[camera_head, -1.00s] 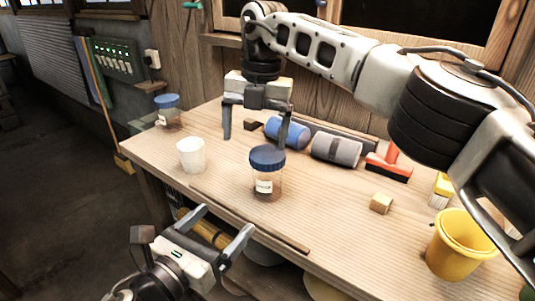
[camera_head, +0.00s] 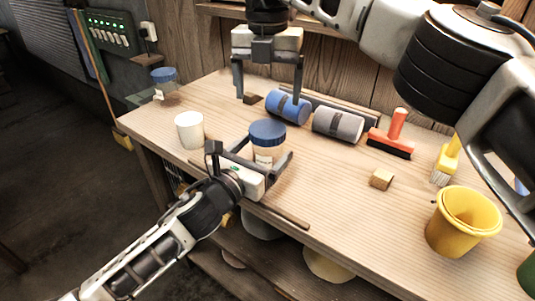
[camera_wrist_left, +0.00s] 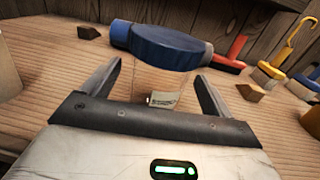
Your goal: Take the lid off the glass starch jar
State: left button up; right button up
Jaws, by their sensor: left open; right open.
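The glass starch jar (camera_head: 266,158) stands upright near the front edge of the table, with its blue lid (camera_head: 267,132) on. My left gripper (camera_head: 264,158) is open, with its fingers reaching to either side of the jar's body below the lid. In the left wrist view the lid (camera_wrist_left: 165,47) and the jar's label (camera_wrist_left: 163,100) show between the open fingers. I cannot tell whether either finger touches the glass. My right gripper (camera_head: 268,97) is open and empty, pointing down behind the jar, near the blue roll.
A white cup (camera_head: 190,130) stands left of the jar, and another blue-lidded jar (camera_head: 164,84) at the far left corner. Behind lie a blue roll (camera_head: 288,107) and a grey roll (camera_head: 339,124). A wooden block (camera_head: 381,179) and yellow bucket (camera_head: 462,225) are to the right.

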aim_at(267, 128)
pick_arm(q)
jog(key=shift+x, duration=1.05)
grip_shut()
pick_arm(e)
jog(key=m, duration=0.8)
jog(key=shift+m, duration=0.4)
jog(key=shift+f, duration=0.3)
notch_tip(267, 128, down, 7)
jog(key=shift+f, duration=0.2)
